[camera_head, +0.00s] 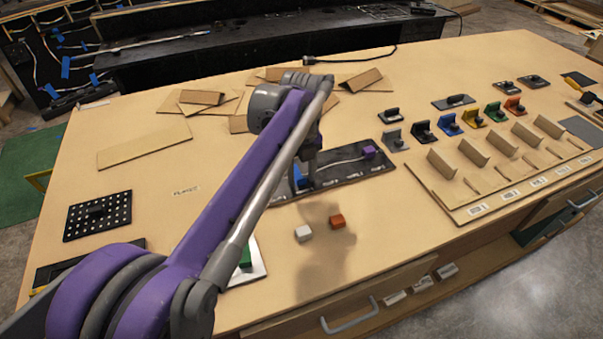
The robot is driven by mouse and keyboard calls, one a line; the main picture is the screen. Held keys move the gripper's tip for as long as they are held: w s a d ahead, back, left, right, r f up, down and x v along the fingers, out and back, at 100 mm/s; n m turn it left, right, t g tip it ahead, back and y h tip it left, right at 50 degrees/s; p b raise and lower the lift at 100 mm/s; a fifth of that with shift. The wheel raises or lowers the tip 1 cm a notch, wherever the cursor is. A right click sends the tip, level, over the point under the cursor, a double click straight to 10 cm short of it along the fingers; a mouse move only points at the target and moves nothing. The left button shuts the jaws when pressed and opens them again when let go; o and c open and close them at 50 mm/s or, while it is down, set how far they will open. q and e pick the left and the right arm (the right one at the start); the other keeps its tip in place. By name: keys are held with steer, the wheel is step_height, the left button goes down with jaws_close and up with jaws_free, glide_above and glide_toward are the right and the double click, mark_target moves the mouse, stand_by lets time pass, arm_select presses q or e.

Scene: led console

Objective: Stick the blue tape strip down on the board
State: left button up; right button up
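The board (345,178) is a dark, long panel near the middle of the table, with a pale curved wire and white labels along its front edge. A blue piece (300,178), which looks like the blue tape strip, shows at the board's left part, partly hidden by my purple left arm. My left gripper (310,180) points down over the board's left part, right beside the blue piece. Its fingers are small and partly covered by the arm, so I cannot tell whether they are open or touch the blue piece. My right gripper is not in view.
A purple block (369,152) sits at the board's right end. A white cube (303,233) and an orange cube (337,221) lie in front. Colored blocks and a slotted cardboard rack (500,160) stand at right. Cardboard pieces (200,97) lie behind.

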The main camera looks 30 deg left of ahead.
mark_target(301, 178)
arm_select(q)
steer(key=shift+o, duration=0.6)
step_height(301, 178, up, 11)
steer(key=p, duration=0.1)
steer(key=shift+f, duration=0.1)
